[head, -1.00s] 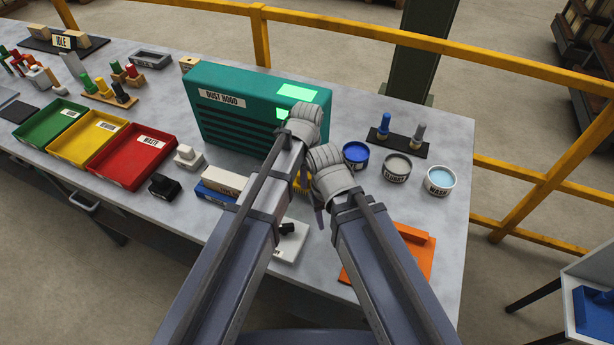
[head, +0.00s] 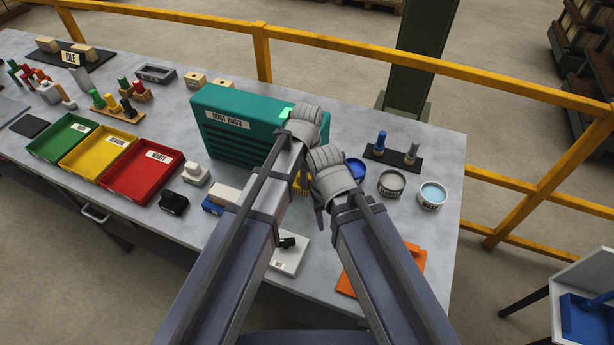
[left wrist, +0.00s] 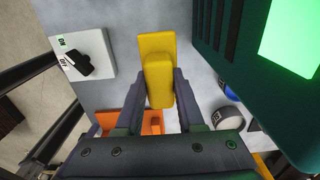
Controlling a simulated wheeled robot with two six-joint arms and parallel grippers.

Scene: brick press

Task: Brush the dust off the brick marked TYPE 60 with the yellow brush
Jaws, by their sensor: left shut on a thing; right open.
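My left gripper (head: 303,125) is over the right part of the green dust hood in the head view. The yellow brush (left wrist: 158,75) is between its fingers in the left wrist view, and the fingers are closed on it. A little yellow also shows between my arms in the head view (head: 301,186). My right gripper (head: 331,178) is just below and right of the left one, open, with its fingertips mostly hidden. A cream block (head: 225,194) on a blue base is partly behind my left arm. No TYPE 60 mark is readable.
The dust hood (head: 230,140) stands close to my left gripper. Blue, grey and light-blue pots (head: 432,195) stand to the right. A white switch box (head: 290,258) and an orange piece (head: 346,284) lie near the front edge. Green, yellow and red trays (head: 150,178) are at left.

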